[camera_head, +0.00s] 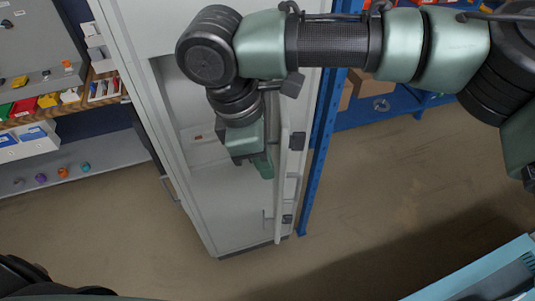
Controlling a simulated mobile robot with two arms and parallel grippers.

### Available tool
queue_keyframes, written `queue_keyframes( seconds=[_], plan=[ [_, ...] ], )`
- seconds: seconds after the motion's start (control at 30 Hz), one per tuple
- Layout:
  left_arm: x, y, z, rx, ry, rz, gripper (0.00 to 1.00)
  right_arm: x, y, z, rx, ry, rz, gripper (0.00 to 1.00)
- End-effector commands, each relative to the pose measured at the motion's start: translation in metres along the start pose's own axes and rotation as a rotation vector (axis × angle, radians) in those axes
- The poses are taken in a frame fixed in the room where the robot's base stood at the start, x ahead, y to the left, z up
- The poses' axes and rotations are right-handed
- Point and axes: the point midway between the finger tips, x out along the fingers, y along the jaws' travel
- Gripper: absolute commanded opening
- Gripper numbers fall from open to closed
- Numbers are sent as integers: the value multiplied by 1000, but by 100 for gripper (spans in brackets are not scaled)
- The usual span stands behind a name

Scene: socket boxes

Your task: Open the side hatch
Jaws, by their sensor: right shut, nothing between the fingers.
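A tall light-grey cabinet (175,130) stands in the middle of the head view, with its tall side opening facing me. The side hatch (280,195) shows almost edge-on as a narrow pale panel at the right of the opening. It stands swung out, with the inside of the cabinet visible to its left. Dark blocks (296,141) sit along the right side of the opening. My right gripper (264,168) points down in front of the opening, just left of the hatch panel. It is shut and empty. I cannot tell whether it touches the hatch. My left gripper is out of view.
A blue rack post (318,150) stands close to the cabinet's right side, with shelves behind it. At left, a shelf unit (95,165) holds coloured bins and small parts. A light-blue object (480,272) is at the lower right. The brown floor (400,185) in front is mostly clear.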

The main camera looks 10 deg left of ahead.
Motion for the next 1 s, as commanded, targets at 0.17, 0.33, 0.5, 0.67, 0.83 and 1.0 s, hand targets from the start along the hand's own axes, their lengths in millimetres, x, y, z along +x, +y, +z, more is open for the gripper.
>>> queue_keyframes(
  seconds=[0.17,0.33,0.5,0.67,0.83,1.0],
  plan=[
    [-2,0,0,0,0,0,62,2,0,4,0,-1,0,0],
    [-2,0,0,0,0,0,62,2,0,4,0,-1,0,0],
    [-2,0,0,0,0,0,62,2,0,6,-6,0,2,0],
    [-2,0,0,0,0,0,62,5,-1,19,-43,1,10,0],
    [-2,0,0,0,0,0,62,12,-2,48,-131,2,32,0],
    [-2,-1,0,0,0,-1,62,23,2,89,-261,2,64,0]
  ],
)
